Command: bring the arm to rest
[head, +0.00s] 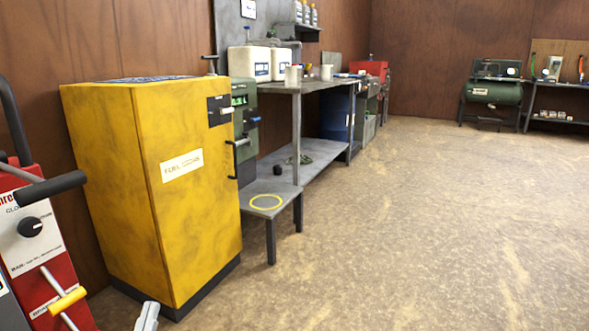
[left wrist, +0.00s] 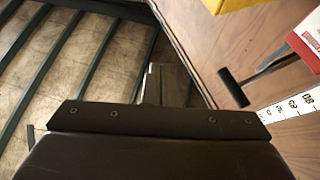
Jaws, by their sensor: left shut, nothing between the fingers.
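My left gripper (head: 147,316) shows only as a grey tip at the bottom edge of the head view. It is in front of the yellow fuel cabinet (head: 180,215), near its base, with nothing in it. My right gripper is in neither view.
A red machine (head: 70,247) with a black knob and a yellow-handled lever stands at the left edge. Past the cabinet are a low stand (head: 283,202) with a yellow ring and a long workbench (head: 325,87). The floor at the right is clear.

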